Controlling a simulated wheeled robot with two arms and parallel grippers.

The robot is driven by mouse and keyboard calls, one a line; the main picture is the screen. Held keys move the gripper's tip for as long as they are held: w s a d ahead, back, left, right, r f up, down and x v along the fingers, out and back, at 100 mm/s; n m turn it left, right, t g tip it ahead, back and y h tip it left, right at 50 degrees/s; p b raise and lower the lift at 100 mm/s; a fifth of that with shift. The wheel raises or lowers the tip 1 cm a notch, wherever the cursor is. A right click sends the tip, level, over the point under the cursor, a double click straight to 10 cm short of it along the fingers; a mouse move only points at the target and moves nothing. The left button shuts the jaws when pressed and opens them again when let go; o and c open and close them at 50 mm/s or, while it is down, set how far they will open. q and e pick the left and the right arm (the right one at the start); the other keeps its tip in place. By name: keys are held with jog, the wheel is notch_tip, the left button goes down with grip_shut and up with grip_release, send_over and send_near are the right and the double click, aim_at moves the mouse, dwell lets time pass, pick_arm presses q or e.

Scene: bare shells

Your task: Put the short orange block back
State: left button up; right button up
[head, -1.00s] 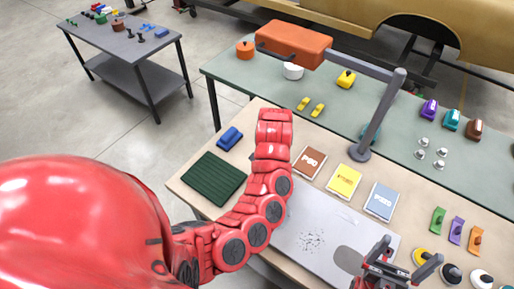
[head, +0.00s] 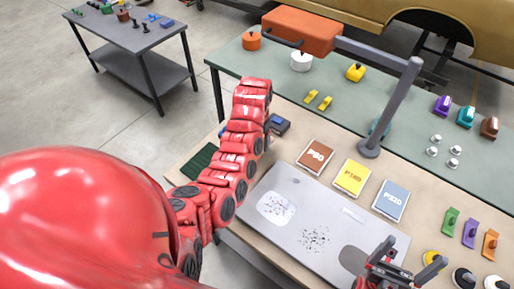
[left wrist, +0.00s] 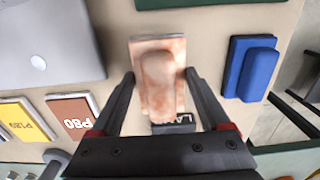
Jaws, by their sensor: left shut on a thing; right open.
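In the left wrist view a short block (left wrist: 158,90), mottled pale orange and pink with a rounded raised grip, lies between the fingers of my left gripper (left wrist: 158,82). The gripper is shut on it. I cannot tell whether the block touches the tabletop. A dark box with partly hidden lettering (left wrist: 175,125) is at its lower end. In the head view my left arm hides the block and the gripper's fingertips. My right gripper (head: 412,255) is open and empty at the bottom right, above the bench.
A blue block (left wrist: 250,68) of similar form lies beside the held one. The dark box (head: 279,125) stands near the brown P80 pad (head: 315,156), with yellow (head: 352,177) and blue-grey pads (head: 391,200) beyond. A grey plate (head: 290,200) and dark green mat (head: 192,170) lie nearer.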

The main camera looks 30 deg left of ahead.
pick_arm(q)
jog(key=shift+w+a+r+p, duration=0.1)
jog(key=shift+w+a+p, duration=0.15)
jog(key=shift+w+p, duration=0.15)
jog(key=shift+w+a, duration=0.35)
jog(key=shift+w, duration=0.15)
jog(key=shift+a+f, duration=0.1)
jog(key=shift+f, duration=0.1)
jog(key=shift+f+p, duration=0.3)
jog(key=shift+p, duration=0.3)
jog(key=shift+f+p, duration=0.5)
jog(key=shift+f, duration=0.95)
jog(key=shift+f, duration=0.1)
jog(key=o, duration=1.2)
jog(key=shift+c, duration=0.2)
